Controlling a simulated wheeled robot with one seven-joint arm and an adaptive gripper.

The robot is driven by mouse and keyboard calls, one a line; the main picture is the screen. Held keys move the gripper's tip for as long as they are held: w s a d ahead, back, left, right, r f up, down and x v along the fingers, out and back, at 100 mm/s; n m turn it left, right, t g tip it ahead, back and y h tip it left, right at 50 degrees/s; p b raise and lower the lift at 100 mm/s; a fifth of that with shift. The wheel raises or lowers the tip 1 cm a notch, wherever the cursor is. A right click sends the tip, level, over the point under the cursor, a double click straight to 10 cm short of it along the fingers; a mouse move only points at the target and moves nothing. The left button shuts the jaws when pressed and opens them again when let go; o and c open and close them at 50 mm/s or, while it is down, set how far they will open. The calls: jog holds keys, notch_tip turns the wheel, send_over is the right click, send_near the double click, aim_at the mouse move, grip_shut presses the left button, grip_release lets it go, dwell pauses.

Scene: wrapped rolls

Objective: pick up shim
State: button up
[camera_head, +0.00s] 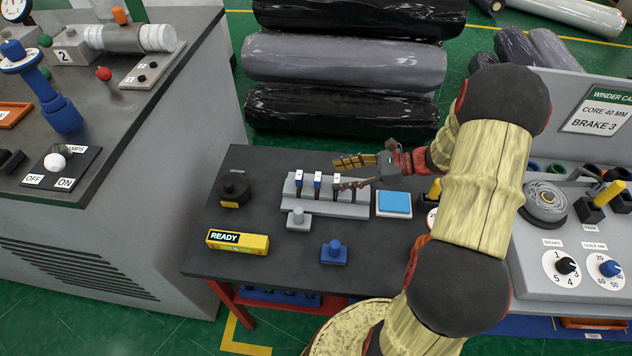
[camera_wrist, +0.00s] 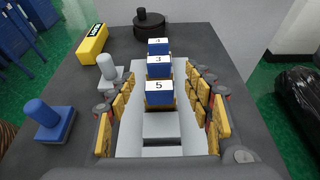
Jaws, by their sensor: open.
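A light grey rack (camera_head: 352,210) on the dark table holds upright shims with white numbered tops. In the wrist view they stand in a row: the nearest shim, marked 5 (camera_wrist: 160,97), a middle shim marked 3 (camera_wrist: 159,69), and a far shim (camera_wrist: 158,47) whose number is hard to read. In the head view the left shim (camera_head: 298,181) and middle shim (camera_head: 317,183) stand clear of my gripper (camera_head: 336,175). My gripper is open, with yellow-padded fingers on either side of the row. The nearest shim is between the fingers, with visible gaps at both sides.
A black round piece (camera_head: 233,188) is at left, a blue-topped pad (camera_head: 394,203) at right. Wrapped rolls (camera_head: 345,62) lie behind the table.

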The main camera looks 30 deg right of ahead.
aim_at(318, 176)
jog(key=b+x, duration=0.1)
jog(key=x, duration=0.2)
jog(key=b+x, duration=0.1)
jog(key=x, duration=0.3)
jog(key=shift+w+a+r, duration=0.15)
jog(key=shift+a, duration=0.2)
jog(key=c, duration=1.3)
